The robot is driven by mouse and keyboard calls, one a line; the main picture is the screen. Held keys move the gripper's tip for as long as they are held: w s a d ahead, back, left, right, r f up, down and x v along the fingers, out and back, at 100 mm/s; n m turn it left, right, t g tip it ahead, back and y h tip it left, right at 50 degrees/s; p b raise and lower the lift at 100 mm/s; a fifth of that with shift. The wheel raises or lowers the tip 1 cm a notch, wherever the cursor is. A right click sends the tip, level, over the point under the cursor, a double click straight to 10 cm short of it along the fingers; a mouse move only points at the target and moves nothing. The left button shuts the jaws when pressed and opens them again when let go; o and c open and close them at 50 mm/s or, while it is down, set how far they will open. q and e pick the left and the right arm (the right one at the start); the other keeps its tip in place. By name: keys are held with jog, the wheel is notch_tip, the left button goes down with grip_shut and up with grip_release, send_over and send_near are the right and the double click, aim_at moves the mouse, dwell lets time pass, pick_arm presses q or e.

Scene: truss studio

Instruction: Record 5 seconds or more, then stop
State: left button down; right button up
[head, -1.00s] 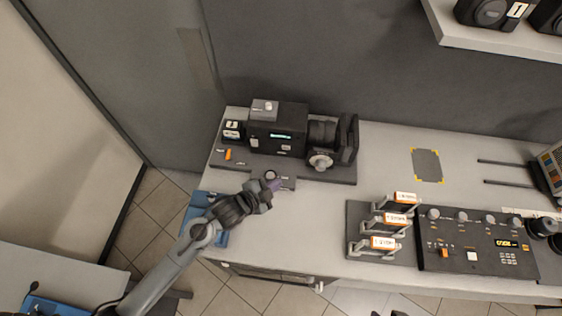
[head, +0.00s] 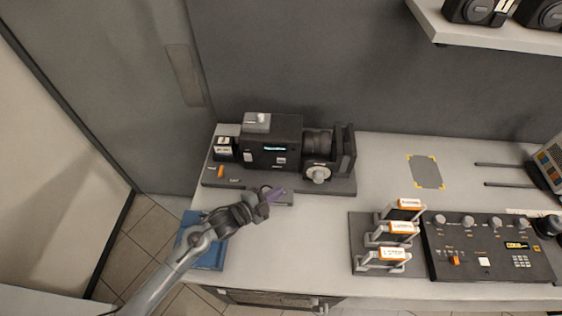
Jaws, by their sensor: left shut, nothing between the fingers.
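A dark camera (head: 276,142) with a lens (head: 318,142) at its right end stands on a dark base plate (head: 330,186) at the back left of the table. A small lit teal display (head: 274,149) shows on its side; its text is too small to read. An orange switch (head: 221,171) sits at the left of the base. My right gripper is not in view.
A black control panel (head: 485,246) with knobs and an orange switch is at the right. A rack (head: 360,240) with several orange-labelled handles stands beside it. A yellow-cornered grey mat (head: 425,171) lies behind. A shelf (head: 480,33) hangs top right. The table's middle (head: 320,222) is clear.

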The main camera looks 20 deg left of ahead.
aim_at(281, 161)
pick_arm(q)
jog(key=w+b, duration=0.1)
jog(key=w, duration=0.1)
jog(key=w+a+b, duration=0.1)
jog(key=w, duration=0.1)
jog(key=w+b, duration=0.1)
jog(key=w, duration=0.1)
jog(key=shift+a+f+b, duration=0.1)
jog(key=shift+a+b, duration=0.25)
jog(key=shift+w+a+b, duration=0.15)
jog(key=shift+w+b, duration=0.1)
jog(key=shift+w, duration=0.3)
jog(key=shift+w+a+b, duration=0.15)
jog(key=shift+w+b, duration=0.05)
jog(key=shift+w, duration=0.4)
dwell(0.7)
jog(key=shift+w, duration=0.15)
jog(key=shift+w+a, duration=0.15)
jog(key=shift+w, duration=0.1)
dwell(0.6)
